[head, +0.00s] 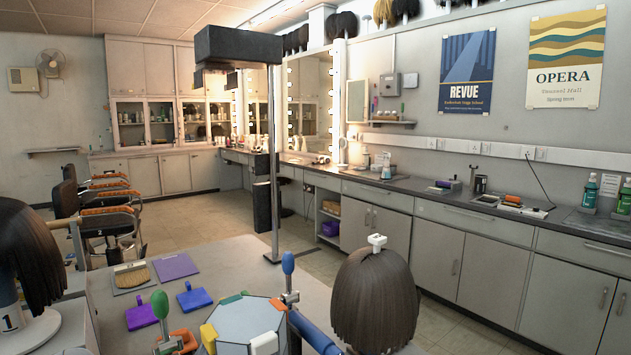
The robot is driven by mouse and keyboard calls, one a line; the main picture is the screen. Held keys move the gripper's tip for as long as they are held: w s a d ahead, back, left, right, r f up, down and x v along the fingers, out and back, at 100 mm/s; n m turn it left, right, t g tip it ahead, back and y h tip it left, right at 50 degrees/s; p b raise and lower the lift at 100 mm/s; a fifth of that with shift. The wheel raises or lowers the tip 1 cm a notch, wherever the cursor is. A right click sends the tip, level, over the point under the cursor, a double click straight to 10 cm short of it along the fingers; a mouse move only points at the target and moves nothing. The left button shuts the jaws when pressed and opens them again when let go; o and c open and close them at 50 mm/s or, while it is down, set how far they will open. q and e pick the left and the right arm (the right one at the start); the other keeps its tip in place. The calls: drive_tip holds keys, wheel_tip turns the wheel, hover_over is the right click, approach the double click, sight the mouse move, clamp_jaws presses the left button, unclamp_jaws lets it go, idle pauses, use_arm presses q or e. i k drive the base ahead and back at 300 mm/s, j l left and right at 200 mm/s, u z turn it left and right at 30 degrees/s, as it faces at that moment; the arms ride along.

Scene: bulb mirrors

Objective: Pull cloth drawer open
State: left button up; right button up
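A row of shut drawers runs under the dark countertop along the right wall. One wide drawer front (474,221) with a long bar handle is at right of centre. Another drawer (377,195) is farther back, and a third (590,252) is nearer at the right edge. All look flush with the cabinet. No label or cloth shows, so I cannot tell which is the cloth drawer. Neither of my grippers can be made out in the head view.
A near table (225,262) holds a brown wig (375,300), a brush (131,275), coloured paddles and a hexagonal piece (245,322). A tall post (275,160) with a dark box (238,47) stands behind it. Salon chairs (108,205) stand left. Open floor (185,228) lies between.

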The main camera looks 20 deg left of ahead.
sight(333, 183)
drive_tip(key=i+l+z, duration=0.6)
drive_tip(key=i, duration=0.3)
drive_tip(key=i+l, duration=0.15)
drive_tip(key=i, duration=0.25)
drive_tip(key=i+l, duration=0.15)
drive_tip(key=i, duration=0.3)
drive_tip(key=i+l, duration=0.1)
drive_tip(key=i, duration=0.3)
drive_tip(key=i+j+u, duration=0.15)
drive_tip(key=i+u, duration=0.25)
drive_tip(key=i+j+u, duration=0.1)
drive_tip(key=i+u, duration=0.15)
drive_tip(key=u, duration=0.2)
drive_tip(key=i+u, duration=0.4)
drive_tip(key=i+l+u, duration=0.15)
drive_tip(key=u, duration=0.3)
drive_tip(key=i+j+u, duration=0.15)
drive_tip(key=i+u, duration=0.3)
drive_tip(key=i, duration=0.3)
drive_tip(key=i+l+u, duration=0.1)
drive_tip(key=i+u, duration=0.35)
drive_tip(key=i, duration=2.95)
drive_tip(key=i+z, duration=0.1)
drive_tip(key=i, duration=0.4)
drive_tip(key=i+j+z, duration=0.1)
drive_tip(key=i, duration=0.4)
drive_tip(key=i+j+z, duration=0.1)
drive_tip(key=i, duration=0.4)
